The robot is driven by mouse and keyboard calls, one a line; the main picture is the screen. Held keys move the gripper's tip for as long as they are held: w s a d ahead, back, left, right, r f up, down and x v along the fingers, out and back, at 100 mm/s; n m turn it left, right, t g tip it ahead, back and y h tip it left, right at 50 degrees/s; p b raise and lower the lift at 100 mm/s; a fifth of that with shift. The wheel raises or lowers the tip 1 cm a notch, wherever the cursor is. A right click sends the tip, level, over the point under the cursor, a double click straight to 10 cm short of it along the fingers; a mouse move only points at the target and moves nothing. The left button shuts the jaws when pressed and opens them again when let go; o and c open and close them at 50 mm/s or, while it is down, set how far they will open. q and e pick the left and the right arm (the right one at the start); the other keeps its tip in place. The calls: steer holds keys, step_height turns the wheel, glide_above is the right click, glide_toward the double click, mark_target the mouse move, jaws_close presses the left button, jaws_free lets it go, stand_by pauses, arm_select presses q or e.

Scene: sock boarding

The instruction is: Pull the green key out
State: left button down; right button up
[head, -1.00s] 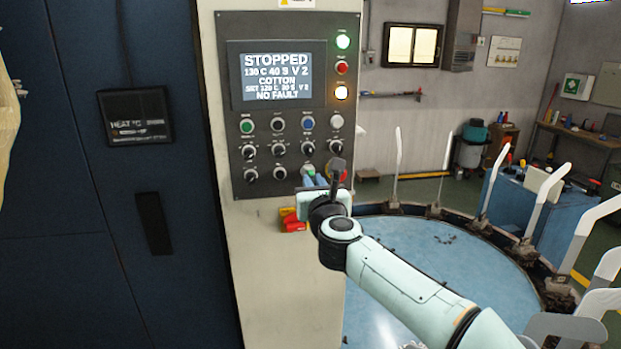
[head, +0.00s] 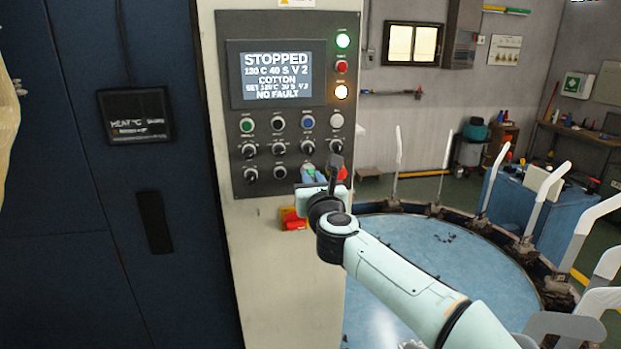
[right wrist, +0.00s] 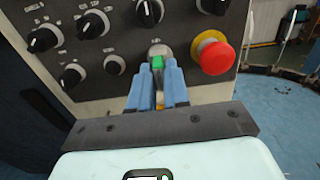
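The green key (right wrist: 157,62) sits at a silver round switch on the lower edge of the dark control panel (head: 290,50), left of the red emergency button. My right gripper (right wrist: 158,68) has its blue fingertips one on each side of the key, with no clear gap at its sides, so it looks shut on the key. In the head view my right gripper (head: 314,175) is at the panel's bottom edge, and its wrist hides part of that area. My left gripper is not in view.
A red emergency button (right wrist: 213,54) with a yellow collar is close to the right of the fingers. Black rotary knobs (right wrist: 92,23) are to the left. A red-and-yellow item (head: 293,221) is below the panel. A round blue platform (head: 430,250) with upright white boards stands at the right.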

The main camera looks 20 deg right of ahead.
steer(key=shift+s, duration=0.1)
jaws_close()
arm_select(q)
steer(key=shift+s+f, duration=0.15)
arm_select(e)
steer(key=shift+s, duration=0.1)
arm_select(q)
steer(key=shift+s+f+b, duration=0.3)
arm_select(e)
steer(key=shift+s+a, duration=0.2)
steer(key=shift+s, duration=0.5)
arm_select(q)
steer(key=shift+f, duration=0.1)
arm_select(e)
steer(key=shift+s, duration=0.2)
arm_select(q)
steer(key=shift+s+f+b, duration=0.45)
arm_select(e)
steer(key=shift+v, duration=1.2)
